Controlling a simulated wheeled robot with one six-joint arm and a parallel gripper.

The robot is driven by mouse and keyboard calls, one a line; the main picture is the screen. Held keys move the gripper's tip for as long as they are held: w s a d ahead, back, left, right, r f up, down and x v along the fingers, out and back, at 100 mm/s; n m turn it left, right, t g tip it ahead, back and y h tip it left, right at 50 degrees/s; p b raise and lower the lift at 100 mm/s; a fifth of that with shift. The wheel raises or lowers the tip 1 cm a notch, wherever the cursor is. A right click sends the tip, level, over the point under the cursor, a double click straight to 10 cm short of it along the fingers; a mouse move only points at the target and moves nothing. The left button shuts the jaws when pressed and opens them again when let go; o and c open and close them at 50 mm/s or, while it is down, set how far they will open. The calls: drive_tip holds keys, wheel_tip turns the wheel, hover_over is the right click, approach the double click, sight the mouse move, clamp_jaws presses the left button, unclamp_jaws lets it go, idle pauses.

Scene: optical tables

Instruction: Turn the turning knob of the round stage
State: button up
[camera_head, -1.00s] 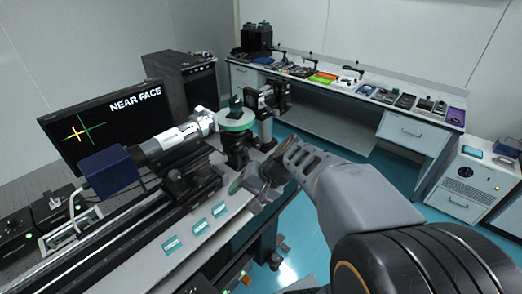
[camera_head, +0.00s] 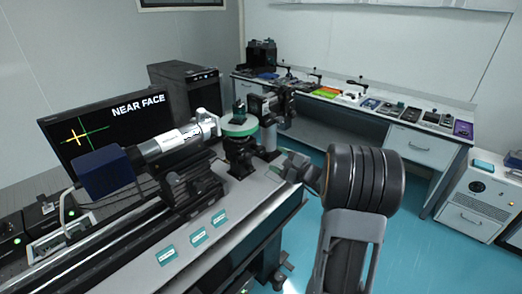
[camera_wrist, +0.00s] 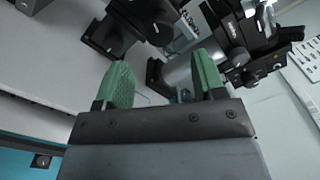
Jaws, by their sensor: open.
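The round stage (camera_head: 239,126) shows in the head view as a green disc on a black mount, with a small dark green piece standing on it. Its turning knob cannot be made out there. My gripper (camera_head: 285,160) is just right of the stage mount, apart from the disc in the picture. In the wrist view my gripper (camera_wrist: 163,82) is open, with two green finger pads spread apart. A grey cylindrical part (camera_wrist: 180,76) shows beyond the gap between the pads; I cannot tell whether it belongs to the stage. Nothing is held.
A silver and white barrel (camera_head: 178,138) with a blue box (camera_head: 104,173) lies left of the stage. A black lens mount (camera_head: 270,108) stands behind it. A monitor (camera_head: 107,127) reads NEAR FACE. Teal floor (camera_head: 425,235) is open to the right.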

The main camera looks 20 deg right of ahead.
sight(263, 152)
drive_tip(key=p+x, duration=0.1)
drive_tip(key=x, duration=0.7)
drive_tip(key=c, duration=0.9)
drive_tip(key=shift+f+m, duration=0.2)
drive_tip(key=shift+m, duration=0.3)
drive_tip(key=shift+s+r+m+b, duration=0.1)
drive_tip(key=shift+m+b, duration=0.25)
drive_tip(key=shift+m, duration=0.75)
drive_tip(key=o, duration=0.9)
